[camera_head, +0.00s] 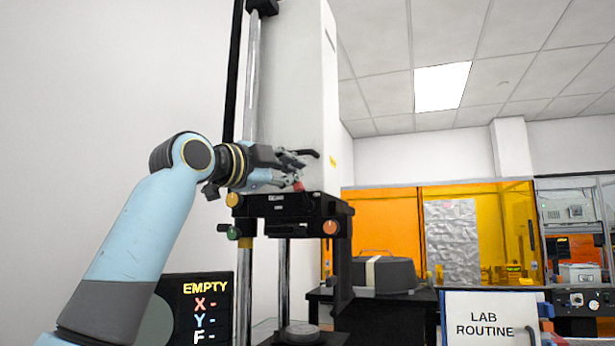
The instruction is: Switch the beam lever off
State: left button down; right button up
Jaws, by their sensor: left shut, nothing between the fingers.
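The interferometer (300,80) is a tall white column with a black stage (285,207) at its front. A small red-tipped part (298,186) sits just above the stage, and a short black bar (307,153) shows at the column face. I cannot tell for certain which of these is the beam lever. My left gripper (292,172) reaches in from the left and is shut, with its fingertips at the red-tipped part and just below the black bar. Contact cannot be told from this view. My right gripper is out of view.
Yellow, green and orange knobs (330,227) stick out from the stage. A dark display (205,300) reads EMPTY, X, Y, F. A LAB ROUTINE board (489,318) stands at the lower right. Behind are a dark table with a round grey case (383,274) and orange screens (392,220).

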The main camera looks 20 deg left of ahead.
aim_at(303, 196)
pick_arm(q)
jog(key=p+x, duration=0.4)
jog(key=x, duration=0.6)
jog(key=a, duration=0.1)
jog(key=a+f+p, duration=0.1)
jog(key=a+p, duration=0.1)
jog(key=shift+w+a+f, duration=0.2)
jog(key=shift+a+f, duration=0.1)
jog(key=shift+f, duration=0.05)
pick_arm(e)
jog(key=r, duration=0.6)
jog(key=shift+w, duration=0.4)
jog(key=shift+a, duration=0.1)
pick_arm(q)
jog(key=shift+a, duration=0.15)
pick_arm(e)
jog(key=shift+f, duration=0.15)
